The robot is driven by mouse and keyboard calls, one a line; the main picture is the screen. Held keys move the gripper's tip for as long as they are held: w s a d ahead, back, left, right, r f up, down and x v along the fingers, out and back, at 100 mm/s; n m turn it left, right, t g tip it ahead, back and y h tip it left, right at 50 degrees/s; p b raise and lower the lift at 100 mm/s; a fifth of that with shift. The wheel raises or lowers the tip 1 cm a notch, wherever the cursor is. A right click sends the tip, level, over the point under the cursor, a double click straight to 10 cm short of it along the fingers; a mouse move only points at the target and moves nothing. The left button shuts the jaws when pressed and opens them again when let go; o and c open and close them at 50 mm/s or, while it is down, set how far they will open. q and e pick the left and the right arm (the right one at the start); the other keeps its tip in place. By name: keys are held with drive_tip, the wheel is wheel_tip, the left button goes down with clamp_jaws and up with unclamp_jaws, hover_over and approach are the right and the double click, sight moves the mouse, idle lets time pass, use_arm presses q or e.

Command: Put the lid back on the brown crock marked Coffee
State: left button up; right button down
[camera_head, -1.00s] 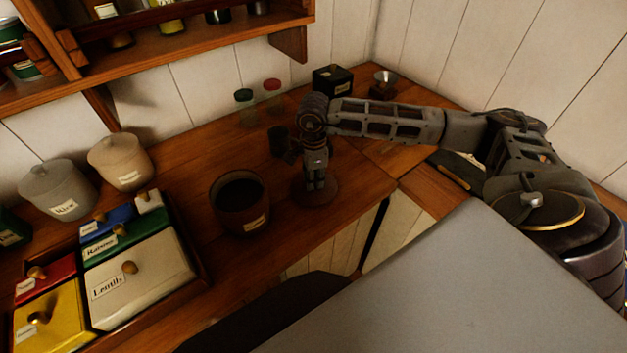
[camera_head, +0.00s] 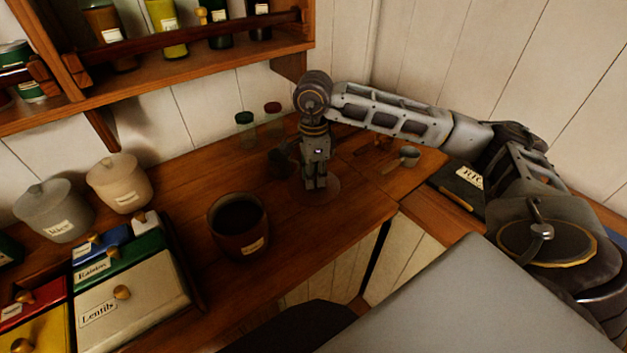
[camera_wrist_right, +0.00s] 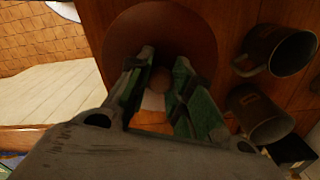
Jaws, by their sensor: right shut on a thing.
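The brown crock (camera_head: 240,246) stands open on the wooden counter, with its dark inside showing and a pale label on its front. My right gripper (camera_head: 317,186) points down to the right of the crock and is shut on the lid. The lid is a flat, round brown disc (camera_head: 330,194) under the fingertips, clear of the crock. In the right wrist view the fingers (camera_wrist_right: 163,75) close on the knob of the lid (camera_wrist_right: 160,25). I cannot tell how high the lid is above the counter. My left gripper is not in view.
Dark mugs (camera_wrist_right: 280,50) stand near the lid. A drawer rack with the Lentils drawer (camera_head: 135,305) and pale crocks (camera_head: 120,183) are at left. Glass jars (camera_head: 246,130) stand behind, below the shelf (camera_head: 190,80). Bare counter lies between the crock and lid.

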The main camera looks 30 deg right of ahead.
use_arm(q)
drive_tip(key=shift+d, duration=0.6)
